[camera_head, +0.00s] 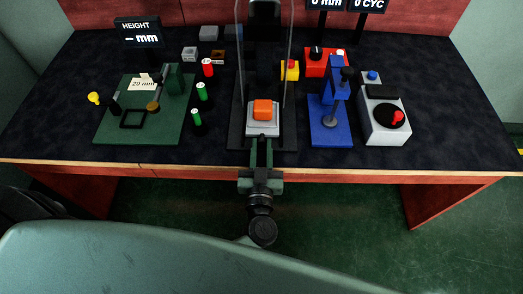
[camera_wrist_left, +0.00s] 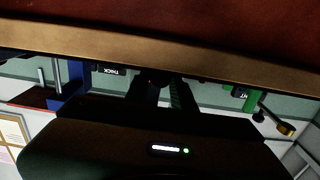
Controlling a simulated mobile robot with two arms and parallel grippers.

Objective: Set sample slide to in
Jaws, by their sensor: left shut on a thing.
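The sample slide (camera_head: 263,129) is a light grey carriage at the front of a dark press-like station in the middle of the table. An orange block (camera_head: 263,109) sits on it. My left gripper (camera_head: 262,146) reaches over the table's front edge from below, its fingers at the front of the slide. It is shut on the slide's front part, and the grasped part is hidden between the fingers. In the left wrist view the dark fingers (camera_wrist_left: 163,92) show near the table edge; what they hold is too dark to make out. My right gripper is not in view.
Clear upright panels flank the slide. A green height gauge (camera_head: 110,134) and several small cylinders stand left. A blue stand (camera_head: 331,134) and a grey box with a red-handled dial (camera_head: 386,136) stand right.

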